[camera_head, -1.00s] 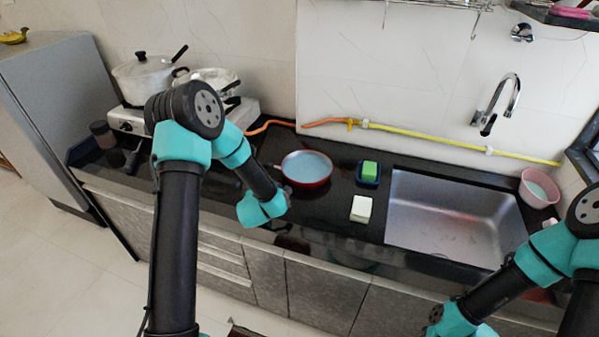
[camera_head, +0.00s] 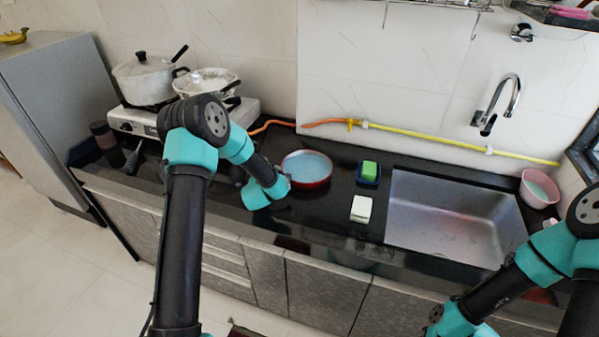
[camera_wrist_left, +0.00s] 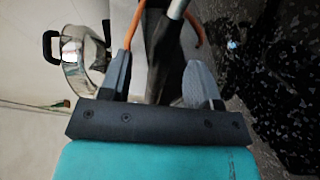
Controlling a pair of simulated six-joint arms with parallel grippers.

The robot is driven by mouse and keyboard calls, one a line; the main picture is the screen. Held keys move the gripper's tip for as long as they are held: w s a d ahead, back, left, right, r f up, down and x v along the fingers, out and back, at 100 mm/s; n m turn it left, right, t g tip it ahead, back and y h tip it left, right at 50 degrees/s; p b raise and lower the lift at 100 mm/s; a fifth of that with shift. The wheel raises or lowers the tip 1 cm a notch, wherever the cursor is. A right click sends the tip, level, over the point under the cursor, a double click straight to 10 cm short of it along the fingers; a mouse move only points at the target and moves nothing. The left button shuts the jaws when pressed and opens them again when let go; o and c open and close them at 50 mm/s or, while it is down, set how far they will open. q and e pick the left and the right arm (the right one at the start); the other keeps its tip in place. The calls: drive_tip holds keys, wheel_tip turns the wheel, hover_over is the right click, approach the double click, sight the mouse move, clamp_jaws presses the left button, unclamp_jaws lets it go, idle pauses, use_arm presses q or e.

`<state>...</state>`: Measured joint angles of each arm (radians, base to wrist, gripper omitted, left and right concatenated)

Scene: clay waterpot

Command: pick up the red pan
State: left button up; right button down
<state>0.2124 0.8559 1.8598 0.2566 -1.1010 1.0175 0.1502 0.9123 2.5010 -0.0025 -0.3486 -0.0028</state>
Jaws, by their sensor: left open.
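The red pan (camera_head: 314,184), with a pale blue inside, sits on the black counter between the stove and the sink. My left arm's last teal link is just left of it, in front of its left edge. The handle cannot be made out in the head view. In the left wrist view my left gripper (camera_wrist_left: 158,68) is open, its two grey fingers apart. A dark strip and a grey tube show between and beyond the fingers; I cannot tell what they are. The pan is not recognisable there. My right arm is at the lower right, its gripper out of view.
A white stove (camera_head: 130,122) holds a lidded pot (camera_head: 143,82) and another metal pan (camera_head: 210,77). Right of the red pan are a green sponge (camera_head: 369,169) in a blue dish, a pale block (camera_head: 361,208) and the sink (camera_head: 450,215). A hose (camera_head: 440,138) runs along the wall.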

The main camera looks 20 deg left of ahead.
use_arm(q)
drive_tip(key=shift+x, duration=2.25)
drive_tip(key=shift+d+f, duration=0.1)
drive_tip(key=shift+f, duration=0.05)
drive_tip(key=shift+c, duration=0.3)
clamp_jaws()
